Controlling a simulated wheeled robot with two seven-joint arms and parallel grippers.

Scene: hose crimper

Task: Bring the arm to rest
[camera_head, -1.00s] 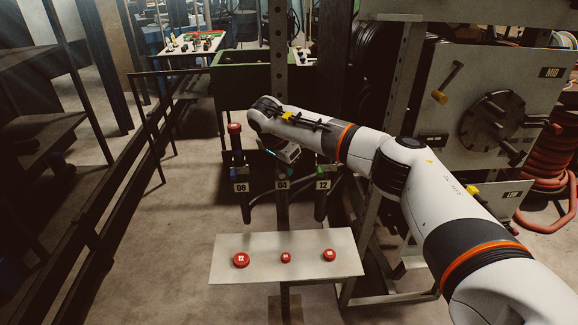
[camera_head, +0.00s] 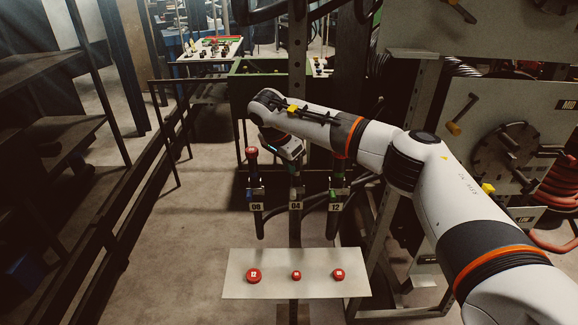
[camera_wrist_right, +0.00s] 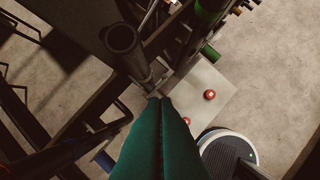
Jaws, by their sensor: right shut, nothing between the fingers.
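My right arm (camera_head: 384,150) reaches in from the right, bent at the elbow, toward the middle of the head view. My right gripper (camera_wrist_right: 160,99) shows as two dark green fingers lying together in the wrist view, shut and empty. In the head view its wrist housing hangs above the numbered holders 08 (camera_head: 257,207), 04 (camera_head: 296,206) and 12 (camera_head: 336,206); I cannot make out the fingertips there. My left gripper is not in view.
A pale plate (camera_head: 318,288) with three red buttons stands below the holders. The crimper panel with a round dial (camera_head: 503,150) stands at the right, near my forearm. Dark shelving (camera_head: 55,120) fills the left. Bare floor (camera_head: 180,230) lies between shelving and holders.

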